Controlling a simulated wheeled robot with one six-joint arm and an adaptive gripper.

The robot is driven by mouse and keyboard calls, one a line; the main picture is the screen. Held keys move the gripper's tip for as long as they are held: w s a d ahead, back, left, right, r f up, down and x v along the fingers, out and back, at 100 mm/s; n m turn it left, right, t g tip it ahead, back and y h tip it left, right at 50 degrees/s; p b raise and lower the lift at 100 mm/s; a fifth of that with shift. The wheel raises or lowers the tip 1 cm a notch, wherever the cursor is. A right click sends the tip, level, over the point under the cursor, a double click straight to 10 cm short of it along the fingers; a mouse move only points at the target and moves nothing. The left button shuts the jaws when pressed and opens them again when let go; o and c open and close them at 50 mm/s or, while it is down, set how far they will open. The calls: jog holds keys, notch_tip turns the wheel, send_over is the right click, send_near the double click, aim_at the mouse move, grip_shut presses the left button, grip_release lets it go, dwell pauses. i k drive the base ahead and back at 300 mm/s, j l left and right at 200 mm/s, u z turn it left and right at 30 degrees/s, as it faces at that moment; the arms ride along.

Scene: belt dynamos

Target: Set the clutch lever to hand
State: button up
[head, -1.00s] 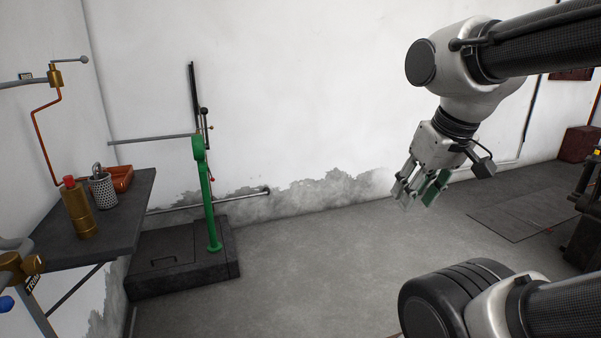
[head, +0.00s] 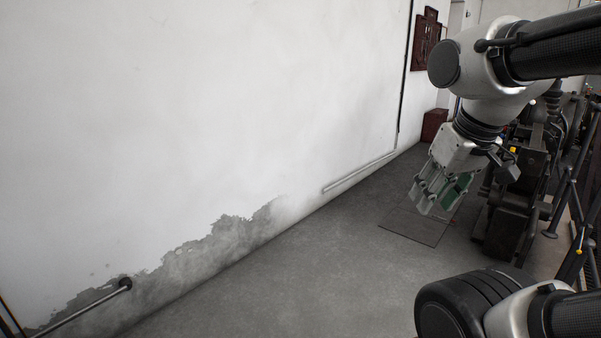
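My gripper (head: 436,196) hangs in the air at the right of the head view, pointing down and to the left. Its fingers are apart, with green pads, and nothing shows between them. Dark machinery (head: 520,180) stands behind it at the right, partly hidden by my arm. I cannot make out a clutch lever on it.
A white wall with peeling plaster (head: 220,245) runs along the left. A pipe (head: 85,308) is low on it. A dark floor plate (head: 415,225) lies before the machinery. A dark red box (head: 433,124) stands far back. The grey floor (head: 300,285) between is clear.

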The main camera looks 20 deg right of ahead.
aim_at(532, 103)
jog(key=i+z, duration=0.7)
jog(key=i+j+z, duration=0.15)
jog(key=i+z, duration=0.2)
jog(key=i+l+z, duration=0.15)
jog(key=i+z, duration=0.7)
jog(key=i+l, duration=0.2)
jog(key=i, duration=0.25)
jog(key=i+l, duration=0.15)
jog(key=i, duration=0.3)
jog(key=u, duration=0.05)
